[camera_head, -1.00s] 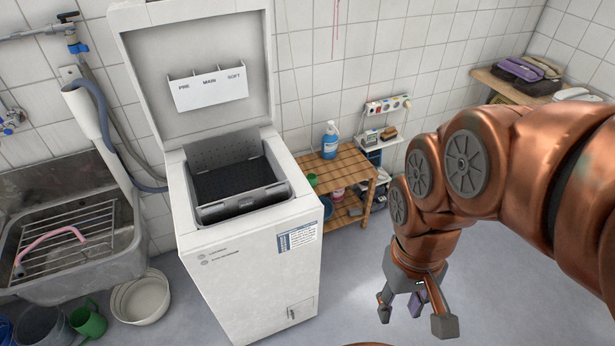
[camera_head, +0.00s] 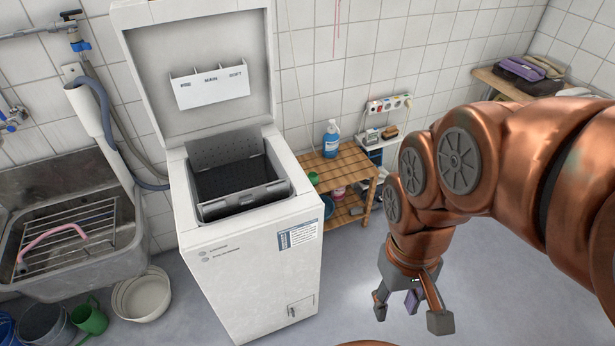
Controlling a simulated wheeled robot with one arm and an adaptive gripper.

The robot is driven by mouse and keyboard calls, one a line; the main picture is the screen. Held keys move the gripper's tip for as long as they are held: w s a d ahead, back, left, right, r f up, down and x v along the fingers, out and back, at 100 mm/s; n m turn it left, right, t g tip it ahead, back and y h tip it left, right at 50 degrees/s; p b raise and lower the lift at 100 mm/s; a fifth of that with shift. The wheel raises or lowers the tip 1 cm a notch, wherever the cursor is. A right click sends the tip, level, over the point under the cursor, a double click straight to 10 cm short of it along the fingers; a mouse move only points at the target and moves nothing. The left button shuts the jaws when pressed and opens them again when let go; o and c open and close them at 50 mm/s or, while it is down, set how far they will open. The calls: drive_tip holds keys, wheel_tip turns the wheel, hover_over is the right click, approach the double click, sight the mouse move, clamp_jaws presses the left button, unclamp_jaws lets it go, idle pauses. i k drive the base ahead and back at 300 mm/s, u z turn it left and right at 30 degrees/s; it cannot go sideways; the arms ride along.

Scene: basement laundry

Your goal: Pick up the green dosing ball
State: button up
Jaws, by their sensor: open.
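A small green object (camera_head: 313,178), which looks like the green dosing ball, sits at the left edge of the slatted wooden shelf (camera_head: 345,172), close beside the washing machine. It is partly hidden by the machine's edge. My gripper (camera_head: 411,312) hangs open and empty over the floor, fingers pointing down. It is to the right of and nearer than the shelf, well apart from the green object.
The top-loading washing machine (camera_head: 262,262) stands with its lid up, left of the shelf. A blue bottle (camera_head: 331,140) stands at the shelf's back. A sink (camera_head: 128,262) and buckets (camera_head: 90,318) are at left. Floor between machine and gripper is clear.

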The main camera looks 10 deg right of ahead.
sight(313, 177)
drive_tip(key=u, duration=3.4)
drive_tip(key=k, duration=0.85)
drive_tip(key=z, duration=2)
